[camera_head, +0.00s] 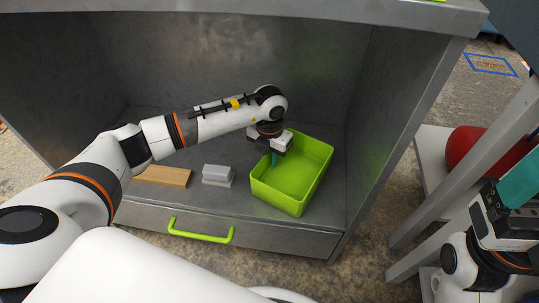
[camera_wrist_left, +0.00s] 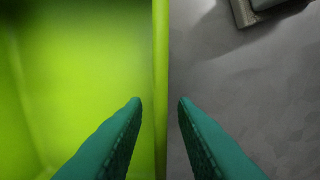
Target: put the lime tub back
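The lime tub (camera_head: 310,193) stands upright and empty on the floor of a grey cabinet compartment, toward its right side. My left gripper (camera_head: 274,158) is at the tub's left wall. In the left wrist view, its teal fingers (camera_wrist_left: 160,100) straddle the wall of the lime tub (camera_wrist_left: 161,60), one inside and one outside. A gap shows between each fingertip and the wall, so the gripper looks open. My right gripper (camera_head: 520,180) is at the right edge of the head view, outside the cabinet, and its opening does not show.
A grey block (camera_head: 218,174) and a wooden board (camera_head: 163,177) lie left of the tub. The cabinet's right wall (camera_head: 385,120) is close to the tub. A drawer with a lime handle (camera_head: 202,235) is below. A red object (camera_head: 468,148) sits on a shelf at right.

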